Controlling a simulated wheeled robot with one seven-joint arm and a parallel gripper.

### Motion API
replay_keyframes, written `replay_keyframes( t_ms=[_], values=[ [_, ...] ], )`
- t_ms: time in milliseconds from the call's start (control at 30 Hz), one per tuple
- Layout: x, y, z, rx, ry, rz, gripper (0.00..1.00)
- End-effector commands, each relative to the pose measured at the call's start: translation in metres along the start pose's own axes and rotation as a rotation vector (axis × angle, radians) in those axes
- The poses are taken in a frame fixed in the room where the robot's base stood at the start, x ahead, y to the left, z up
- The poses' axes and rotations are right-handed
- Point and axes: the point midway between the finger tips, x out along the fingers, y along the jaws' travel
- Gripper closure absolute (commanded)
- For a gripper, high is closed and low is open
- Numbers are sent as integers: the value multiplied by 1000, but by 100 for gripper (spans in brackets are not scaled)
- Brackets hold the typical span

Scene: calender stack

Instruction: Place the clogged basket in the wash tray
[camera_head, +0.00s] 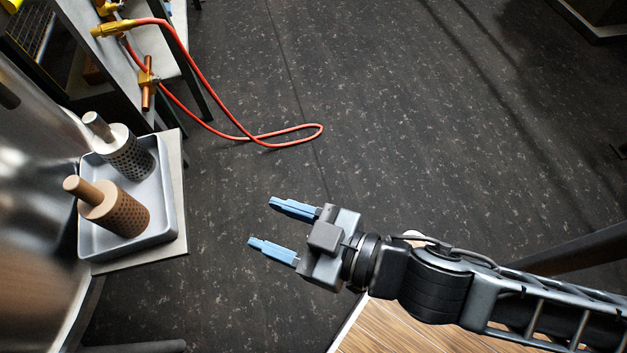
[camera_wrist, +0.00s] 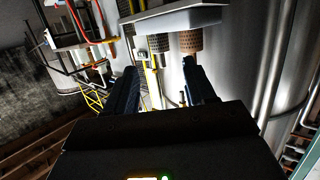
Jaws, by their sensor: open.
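A brown perforated basket (camera_head: 122,212) with a stub handle stands in a shallow pale grey tray (camera_head: 165,232). By its brown colour it looks like the clogged one. A pale metal perforated basket (camera_head: 129,159) with a similar handle stands behind it in the same tray. Whether this is the wash tray I cannot tell. My gripper (camera_head: 261,222) is open and empty, right of the tray and apart from it, its blue fingers pointing left. In the wrist view the brown basket (camera_wrist: 190,41), pale basket (camera_wrist: 158,44) and tray (camera_wrist: 180,19) show beyond the open fingers (camera_wrist: 161,67).
The tray sits on a light ledge (camera_head: 180,200) beside a large shiny metal cylinder (camera_head: 38,230). A red hose (camera_head: 225,112) with brass fittings (camera_head: 118,27) loops from a shelf at upper left. Dark floor (camera_head: 400,120) lies clear behind my gripper. A wooden surface (camera_head: 400,325) is at the bottom.

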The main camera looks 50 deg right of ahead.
Motion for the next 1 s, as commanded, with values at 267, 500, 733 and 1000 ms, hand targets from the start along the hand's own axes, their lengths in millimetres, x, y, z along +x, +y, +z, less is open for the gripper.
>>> replay_keyframes(
  t_ms=[267,500,733,1000],
  values=[
    [-108,40,6,49,-52,93,45],
    [-164,59,-12,69,-51,199,45],
    [-174,62,-16,71,-49,225,45],
    [-174,62,-16,71,-49,223,45]
  ],
)
